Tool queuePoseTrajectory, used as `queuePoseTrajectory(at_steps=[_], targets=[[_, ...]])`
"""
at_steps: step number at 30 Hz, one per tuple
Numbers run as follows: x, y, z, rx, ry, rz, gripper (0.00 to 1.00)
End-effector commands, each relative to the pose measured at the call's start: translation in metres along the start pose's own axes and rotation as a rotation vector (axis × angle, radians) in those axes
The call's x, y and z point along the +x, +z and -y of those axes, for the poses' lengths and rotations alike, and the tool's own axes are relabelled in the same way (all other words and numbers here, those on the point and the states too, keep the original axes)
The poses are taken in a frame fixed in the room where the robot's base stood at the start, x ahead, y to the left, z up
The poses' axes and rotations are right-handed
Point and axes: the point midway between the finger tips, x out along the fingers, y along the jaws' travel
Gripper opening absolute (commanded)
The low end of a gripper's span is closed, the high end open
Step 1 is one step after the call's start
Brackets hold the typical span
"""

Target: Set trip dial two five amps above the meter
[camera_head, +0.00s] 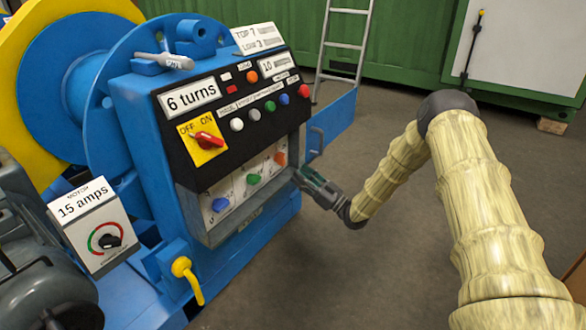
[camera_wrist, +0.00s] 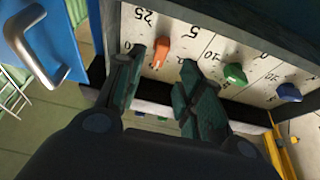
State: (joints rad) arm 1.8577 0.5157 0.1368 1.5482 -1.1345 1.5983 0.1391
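The sign reading "MOTOR 15 amps" (camera_head: 82,205) stands at the left above a round gauge with a black knob (camera_head: 110,242). In the lower recess of the blue cabinet are three dials on a pale scale panel: blue (camera_head: 220,204), green (camera_head: 253,179) and orange (camera_head: 279,158). In the wrist view the orange dial (camera_wrist: 161,52) shows between my fingertips, near a "25" mark. The green dial (camera_wrist: 235,74) and blue dial (camera_wrist: 289,92) lie to its right. My gripper (camera_wrist: 161,66) is open and empty at the recess; I cannot tell whether it touches the orange dial.
Above the recess a black panel carries a "6 turns" sign (camera_head: 190,95), several coloured buttons and a red switch on a yellow OFF/ON plate (camera_head: 203,141). A metal handle (camera_wrist: 35,45) is left of my gripper. The floor (camera_head: 330,255) to the right is clear.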

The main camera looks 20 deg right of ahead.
Motion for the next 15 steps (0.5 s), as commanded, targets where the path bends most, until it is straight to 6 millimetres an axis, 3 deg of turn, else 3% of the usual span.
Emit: queuePoseTrajectory(at_steps=[6,15], targets=[[-0.034,0.0,-0.001,0.001,0.002,0.0,0.38],[-0.048,0.0,0.0,0.0,0.001,0.0,0.38]])
